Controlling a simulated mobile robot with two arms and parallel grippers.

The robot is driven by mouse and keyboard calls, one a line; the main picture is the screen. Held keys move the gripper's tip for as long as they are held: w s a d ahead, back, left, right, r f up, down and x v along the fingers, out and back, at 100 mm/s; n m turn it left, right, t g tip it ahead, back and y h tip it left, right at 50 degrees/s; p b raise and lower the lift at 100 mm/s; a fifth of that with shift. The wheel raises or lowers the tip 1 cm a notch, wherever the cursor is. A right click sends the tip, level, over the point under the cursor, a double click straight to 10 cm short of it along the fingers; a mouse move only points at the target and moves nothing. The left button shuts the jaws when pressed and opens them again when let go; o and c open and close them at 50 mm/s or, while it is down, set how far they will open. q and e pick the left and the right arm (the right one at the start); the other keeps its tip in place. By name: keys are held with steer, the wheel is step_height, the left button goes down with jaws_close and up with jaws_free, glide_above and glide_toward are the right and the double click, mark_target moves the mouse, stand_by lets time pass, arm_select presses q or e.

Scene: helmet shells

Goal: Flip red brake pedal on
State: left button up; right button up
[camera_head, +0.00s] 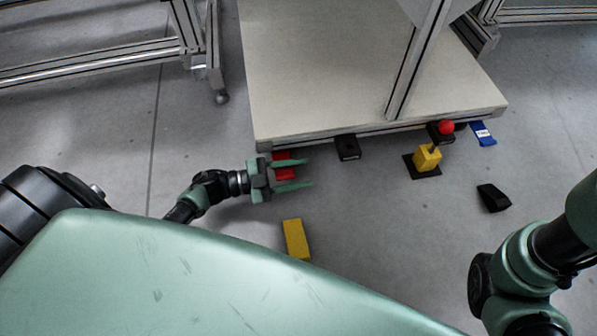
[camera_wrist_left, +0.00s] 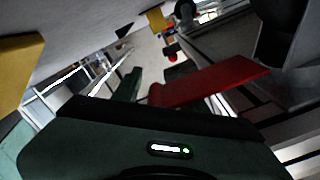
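The red brake pedal (camera_head: 284,167) is a flat red plate near the floor, at the front left of the pale platform. In the head view, my left gripper (camera_head: 307,173) is over it, with its two green fingers apart and the red plate showing between them, partly covered. In the left wrist view, the red pedal (camera_wrist_left: 210,82) is a tilted plate running up to the right, close beyond the gripper's green finger (camera_wrist_left: 130,85). Whether the fingers touch it I cannot tell. My right arm enters at the right; its gripper is out of view.
A yellow block (camera_head: 295,239) lies on the floor in front. A black pedal (camera_head: 347,147) sits at the platform (camera_head: 345,75) edge.

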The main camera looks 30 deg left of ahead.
arm_select(q)
jaws_close()
steer(key=shift+a+f, duration=0.15)
stand_by(1.0)
